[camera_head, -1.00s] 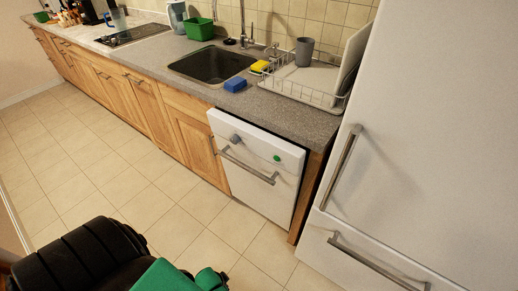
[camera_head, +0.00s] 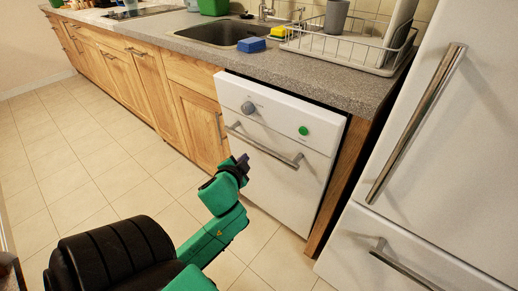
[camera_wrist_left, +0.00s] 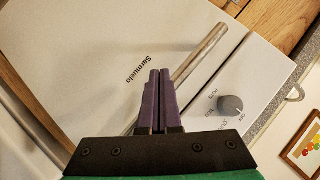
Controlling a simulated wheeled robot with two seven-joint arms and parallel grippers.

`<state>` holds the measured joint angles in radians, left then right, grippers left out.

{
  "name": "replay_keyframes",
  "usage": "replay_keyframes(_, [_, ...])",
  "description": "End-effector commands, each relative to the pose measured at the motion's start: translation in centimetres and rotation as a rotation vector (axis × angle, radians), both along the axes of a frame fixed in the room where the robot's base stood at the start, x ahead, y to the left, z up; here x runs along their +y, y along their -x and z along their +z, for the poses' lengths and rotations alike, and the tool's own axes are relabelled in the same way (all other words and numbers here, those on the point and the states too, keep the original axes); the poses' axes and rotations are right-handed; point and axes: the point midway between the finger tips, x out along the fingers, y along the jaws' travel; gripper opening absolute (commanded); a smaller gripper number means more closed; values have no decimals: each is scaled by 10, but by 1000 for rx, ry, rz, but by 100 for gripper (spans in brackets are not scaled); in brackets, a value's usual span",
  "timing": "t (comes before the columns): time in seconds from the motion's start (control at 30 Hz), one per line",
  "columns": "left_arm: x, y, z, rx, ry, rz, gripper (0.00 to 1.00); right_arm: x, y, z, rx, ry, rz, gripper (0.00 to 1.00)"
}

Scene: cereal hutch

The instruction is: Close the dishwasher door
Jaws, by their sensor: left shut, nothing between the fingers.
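The white dishwasher door (camera_head: 268,165) stands nearly upright under the grey counter, with a dark gap along its top edge. I cannot tell whether it is fully flush. It has a metal bar handle (camera_head: 262,148), a grey knob (camera_head: 248,108) and a green button (camera_head: 303,130). My left gripper (camera_head: 243,160) is shut and empty in front of the door, by the left part of the handle. In the left wrist view, its purple fingers (camera_wrist_left: 159,73) point at the white door panel (camera_wrist_left: 95,55), with the handle (camera_wrist_left: 200,52) close beside them. My right gripper is not in view.
The white fridge (camera_head: 465,130) with long handles stands to the right. Wooden cabinets (camera_head: 140,85) run off to the left. The counter (camera_head: 350,92) holds a sink, blue sponge (camera_head: 252,45) and dish rack (camera_head: 335,45). The tiled floor (camera_head: 90,170) at left is clear.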

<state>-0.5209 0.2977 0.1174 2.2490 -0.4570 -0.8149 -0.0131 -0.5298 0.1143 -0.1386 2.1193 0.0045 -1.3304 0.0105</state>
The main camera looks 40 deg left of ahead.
Motion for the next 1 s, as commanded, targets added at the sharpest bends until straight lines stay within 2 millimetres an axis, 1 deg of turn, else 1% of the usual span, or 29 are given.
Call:
replay_keyframes(0.03, [11, -11, 43, -119, -164, -51, 0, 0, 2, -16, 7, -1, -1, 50])
replay_keyframes(0.07, [12, -17, 78, -196, -287, -94, 0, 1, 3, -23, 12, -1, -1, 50])
replay_keyframes(0.1, [7, -23, 123, -288, -466, -169, 0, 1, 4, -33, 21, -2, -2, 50])
replay_keyframes(0.13, [-2, -26, 152, -344, -604, -232, 0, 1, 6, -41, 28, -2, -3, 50])
replay_keyframes(0.17, [-15, -28, 177, -388, -743, -304, 0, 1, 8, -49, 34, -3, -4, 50])
replay_keyframes(0.2, [-36, -29, 202, -425, -933, -410, 0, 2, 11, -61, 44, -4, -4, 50])
replay_keyframes(0.23, [-54, -30, 213, -435, -1074, -498, 0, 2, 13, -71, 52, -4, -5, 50])
replay_keyframes(0.27, [-69, -31, 218, -425, -1215, -590, 0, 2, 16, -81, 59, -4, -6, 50])
replay_keyframes(0.3, [-87, -32, 216, -385, -1393, -721, 0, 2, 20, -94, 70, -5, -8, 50])
replay_keyframes(0.33, [-96, -34, 208, -332, -1518, -820, 0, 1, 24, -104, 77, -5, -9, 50])
replay_keyframes(0.37, [-100, -34, 197, -261, -1631, -921, 0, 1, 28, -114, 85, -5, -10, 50])
replay_keyframes(0.4, [-96, -35, 178, -137, -1759, -1049, 0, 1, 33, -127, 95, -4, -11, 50])
replay_keyframes(0.43, [-88, -34, 163, -31, -1834, -1138, 0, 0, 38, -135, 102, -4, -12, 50])
replay_keyframes(0.47, [-75, -33, 150, 83, -1892, -1217, 0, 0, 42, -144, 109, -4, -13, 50])
replay_keyframes(0.5, [-56, -29, 136, 234, -1939, -1306, 0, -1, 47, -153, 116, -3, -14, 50])
replay_keyframes(0.6, [-10, -16, 117, 536, -1965, -1441, 0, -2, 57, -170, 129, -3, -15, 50])
replay_keyframes(0.7, [11, -9, 110, 668, -1948, -1491, 0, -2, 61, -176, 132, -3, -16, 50])
replay_keyframes(0.77, [14, -10, 107, 683, -1943, -1496, 0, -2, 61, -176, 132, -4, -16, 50])
replay_keyframes(0.87, [13, -20, 99, 680, -1944, -1498, 0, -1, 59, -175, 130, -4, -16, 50])
replay_keyframes(1.0, [13, -42, 80, 678, -1943, -1499, 0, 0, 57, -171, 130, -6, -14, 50])
